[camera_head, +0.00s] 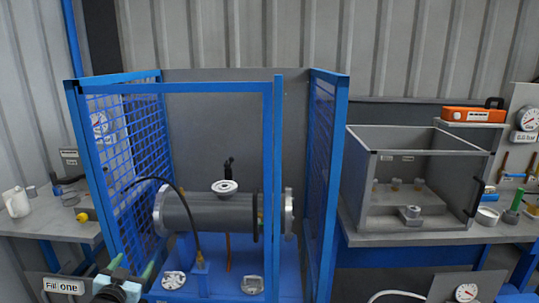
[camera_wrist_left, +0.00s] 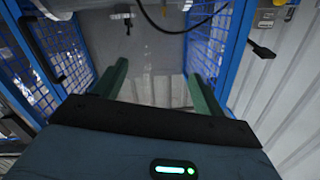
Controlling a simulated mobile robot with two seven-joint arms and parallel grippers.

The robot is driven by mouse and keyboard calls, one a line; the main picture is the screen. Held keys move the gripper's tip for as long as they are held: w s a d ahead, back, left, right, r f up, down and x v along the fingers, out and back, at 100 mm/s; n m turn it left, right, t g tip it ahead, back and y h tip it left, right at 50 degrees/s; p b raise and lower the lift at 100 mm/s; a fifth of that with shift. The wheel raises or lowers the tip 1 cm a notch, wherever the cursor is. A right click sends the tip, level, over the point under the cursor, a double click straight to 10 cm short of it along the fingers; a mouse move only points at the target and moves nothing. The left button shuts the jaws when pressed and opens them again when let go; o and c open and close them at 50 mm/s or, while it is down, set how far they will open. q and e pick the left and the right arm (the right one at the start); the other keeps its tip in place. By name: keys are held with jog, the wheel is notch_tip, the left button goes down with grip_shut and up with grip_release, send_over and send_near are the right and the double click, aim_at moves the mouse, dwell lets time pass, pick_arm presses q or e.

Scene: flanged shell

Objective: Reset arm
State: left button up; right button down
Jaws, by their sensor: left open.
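My left gripper (camera_head: 132,268) shows at the lower left of the head view, in front of the blue cage. Its two green fingers stand apart with nothing between them. The left wrist view also shows the open fingers of this gripper (camera_wrist_left: 157,80), with the cage's grey back panel and a ribbed wall beyond. A grey flanged shell (camera_head: 215,213) lies horizontally inside the cage, behind and to the right of the gripper and apart from it. My right gripper is in neither view.
The blue cage (camera_head: 330,170) has mesh sides and an open front with an upright post. A dark hose (camera_head: 184,200) arcs down near the left gripper. A grey open box (camera_head: 375,205) stands on the right bench. A left bench (camera_head: 60,222) holds small items.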

pick_arm(q)
jog(key=s+d+f+g+h, duration=0.1)
jog(key=s+d+f+g, duration=0.25)
jog(key=s+f, duration=0.65)
jog(key=s+d+f+g, duration=0.2)
jog(key=s+d+f, duration=0.3)
jog(key=s+f, duration=0.4)
jog(key=s+d+f+g, duration=0.1)
jog(key=s+d, duration=0.2)
jog(key=s, duration=0.6)
jog(key=s+d+f+g+h, duration=0.1)
jog(key=s+d+f, duration=0.1)
jog(key=s, duration=0.7)
jog(key=s+d+f+g, duration=0.1)
jog(key=s+d, duration=0.2)
jog(key=s, duration=0.6)
jog(key=shift+d+f+n+h, duration=0.3)
jog(key=shift+d+n, duration=0.1)
jog(key=shift+s, duration=0.1)
